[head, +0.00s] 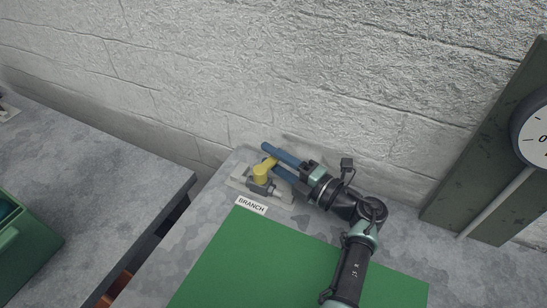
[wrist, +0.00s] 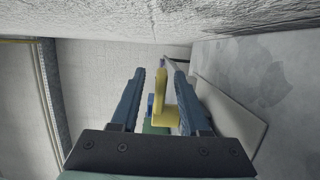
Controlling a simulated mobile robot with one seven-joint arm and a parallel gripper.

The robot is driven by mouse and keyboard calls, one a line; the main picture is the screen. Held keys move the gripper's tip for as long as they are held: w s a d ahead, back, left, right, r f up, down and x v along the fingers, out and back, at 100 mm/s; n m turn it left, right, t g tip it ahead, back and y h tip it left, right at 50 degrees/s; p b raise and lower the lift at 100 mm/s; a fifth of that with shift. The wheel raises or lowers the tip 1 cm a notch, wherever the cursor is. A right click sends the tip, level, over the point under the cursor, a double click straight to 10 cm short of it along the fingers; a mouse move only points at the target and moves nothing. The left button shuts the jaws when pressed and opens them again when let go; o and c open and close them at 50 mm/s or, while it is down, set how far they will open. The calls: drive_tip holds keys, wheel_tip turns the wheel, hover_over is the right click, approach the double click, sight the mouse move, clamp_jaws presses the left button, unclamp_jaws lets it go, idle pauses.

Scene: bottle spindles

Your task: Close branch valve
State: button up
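The branch valve has a yellow handle (head: 262,171) on a grey metal body (head: 268,188), fixed to a pale plate near the back wall, beside the label "BRANCH" (head: 251,206). My gripper (head: 268,156) reaches in from the right with its two blue fingers apart. In the wrist view the yellow handle (wrist: 164,103) stands between the fingers of my gripper (wrist: 160,75), nearer the right finger. A gap shows between the left finger and the handle. I cannot tell whether the right finger touches it.
A green mat (head: 285,262) covers the front of the worktop. A rough white wall (head: 250,80) rises close behind the valve. A gauge (head: 533,135) on a dark green panel (head: 490,160) stands at right. A gap separates this worktop from another grey surface (head: 95,190) at left.

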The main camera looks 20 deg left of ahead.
drive_tip(key=v, duration=1.3)
